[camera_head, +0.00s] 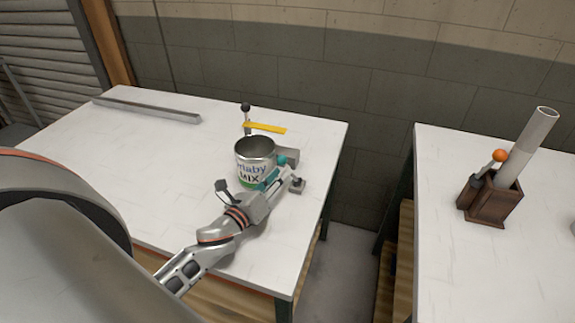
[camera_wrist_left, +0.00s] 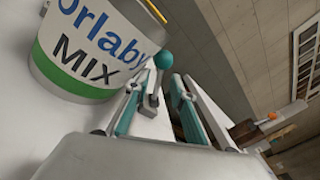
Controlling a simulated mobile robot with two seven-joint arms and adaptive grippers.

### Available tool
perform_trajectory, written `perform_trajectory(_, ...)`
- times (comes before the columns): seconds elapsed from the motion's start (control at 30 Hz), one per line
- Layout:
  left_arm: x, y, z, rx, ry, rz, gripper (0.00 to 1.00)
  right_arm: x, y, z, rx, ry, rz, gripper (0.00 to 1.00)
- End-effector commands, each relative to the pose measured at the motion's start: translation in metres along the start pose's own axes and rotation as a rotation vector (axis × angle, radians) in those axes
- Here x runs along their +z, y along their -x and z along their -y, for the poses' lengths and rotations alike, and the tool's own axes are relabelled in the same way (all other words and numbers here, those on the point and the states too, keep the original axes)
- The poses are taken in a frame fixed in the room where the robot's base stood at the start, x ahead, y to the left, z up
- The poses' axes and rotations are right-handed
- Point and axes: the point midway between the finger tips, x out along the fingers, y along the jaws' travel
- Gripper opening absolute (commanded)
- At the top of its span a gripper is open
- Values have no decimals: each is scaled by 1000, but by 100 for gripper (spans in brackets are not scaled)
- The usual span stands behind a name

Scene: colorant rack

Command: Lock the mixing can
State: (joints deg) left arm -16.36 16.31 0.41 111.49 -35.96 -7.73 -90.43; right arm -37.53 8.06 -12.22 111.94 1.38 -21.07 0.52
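The mixing can (camera_head: 256,163) is an open grey metal can with a white, blue and green label. It stands upright on the left table. It also shows at the upper left of the left wrist view (camera_wrist_left: 88,52). A lever with a teal ball knob (camera_wrist_left: 163,60) stands just beside the can; the knob shows in the head view too (camera_head: 281,160). My left gripper (camera_head: 283,179) is low at the can's near right side. Its teal-padded fingers (camera_wrist_left: 157,100) are apart, with the lever between them; contact is not clear. My right gripper is out of view.
A yellow bar (camera_head: 265,128) and a black-knobbed lever (camera_head: 246,108) stand behind the can. A grey block (camera_head: 289,156) is at its right. A long metal bar (camera_head: 147,109) lies at the back left. A wooden holder (camera_head: 492,208) stands on the right table, across a gap.

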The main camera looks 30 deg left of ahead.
Motion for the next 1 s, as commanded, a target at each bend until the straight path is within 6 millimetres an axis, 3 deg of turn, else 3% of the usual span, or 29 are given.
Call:
perform_trajectory(0.1, 2, -19, 1, -1, 1, 2, 24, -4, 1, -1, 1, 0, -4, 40)
perform_trajectory(0.3, 0, -37, 0, 0, 0, 0, 24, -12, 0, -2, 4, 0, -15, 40)
perform_trajectory(0.63, 0, -41, 0, 0, 1, -1, 24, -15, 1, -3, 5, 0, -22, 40)
perform_trajectory(0.67, 0, -41, 0, 0, 1, -1, 21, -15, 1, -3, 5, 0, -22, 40)
perform_trajectory(0.73, 0, -41, 0, 0, 1, -1, 3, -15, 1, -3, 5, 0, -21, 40)
perform_trajectory(0.77, 0, -41, 0, 0, 1, -1, 0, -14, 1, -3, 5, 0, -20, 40)
perform_trajectory(1.0, 0, -41, 0, 0, 0, -1, 0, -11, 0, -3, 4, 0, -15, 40)
